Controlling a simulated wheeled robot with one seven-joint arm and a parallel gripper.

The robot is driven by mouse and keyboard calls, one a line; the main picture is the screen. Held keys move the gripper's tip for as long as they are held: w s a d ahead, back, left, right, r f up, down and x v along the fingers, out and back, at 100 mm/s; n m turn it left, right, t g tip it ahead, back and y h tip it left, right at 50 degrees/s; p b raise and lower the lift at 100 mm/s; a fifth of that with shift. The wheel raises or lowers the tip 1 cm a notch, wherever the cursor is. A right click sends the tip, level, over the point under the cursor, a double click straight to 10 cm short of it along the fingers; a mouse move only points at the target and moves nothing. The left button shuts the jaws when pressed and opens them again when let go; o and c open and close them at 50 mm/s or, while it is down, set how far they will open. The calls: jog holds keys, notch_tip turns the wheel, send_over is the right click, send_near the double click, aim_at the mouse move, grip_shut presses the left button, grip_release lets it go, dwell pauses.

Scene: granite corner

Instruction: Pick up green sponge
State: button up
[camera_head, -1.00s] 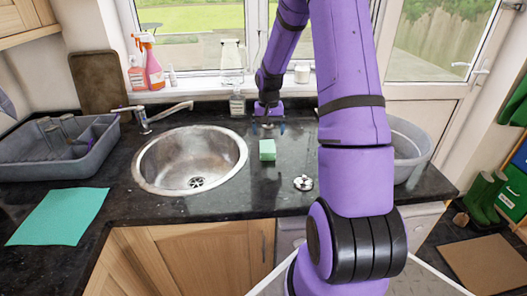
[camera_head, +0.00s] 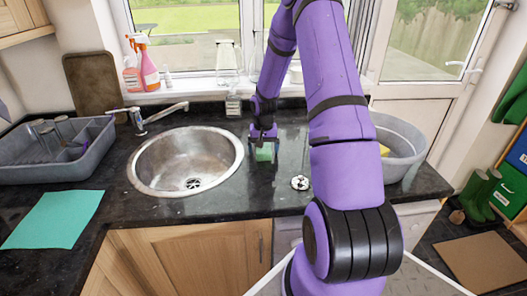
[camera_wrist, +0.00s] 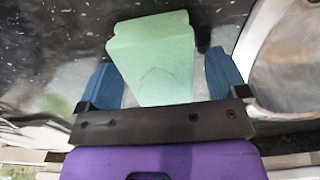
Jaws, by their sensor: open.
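The green sponge (camera_head: 264,153) stands on the black granite counter, just right of the round sink. In the wrist view the sponge (camera_wrist: 153,62) is a pale green block between two blue fingers. My gripper (camera_head: 264,146) is over the sponge from above and behind. The fingers are open, one on each side of it. In the wrist view my gripper (camera_wrist: 160,78) shows a gap between each finger and the sponge, wider on the right. The sponge's upper part is partly hidden by my gripper in the head view.
The steel sink (camera_head: 185,160) lies left of the sponge. A metal strainer (camera_head: 300,183) sits to its right, near the counter's front edge. A grey tub (camera_head: 397,150) stands further right. A grey dish rack (camera_head: 55,150) and a teal cloth (camera_head: 53,220) are at the left.

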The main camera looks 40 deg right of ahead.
jog(key=shift+c, duration=0.4)
jog(key=c, duration=0.9)
jog(key=shift+r, duration=0.1)
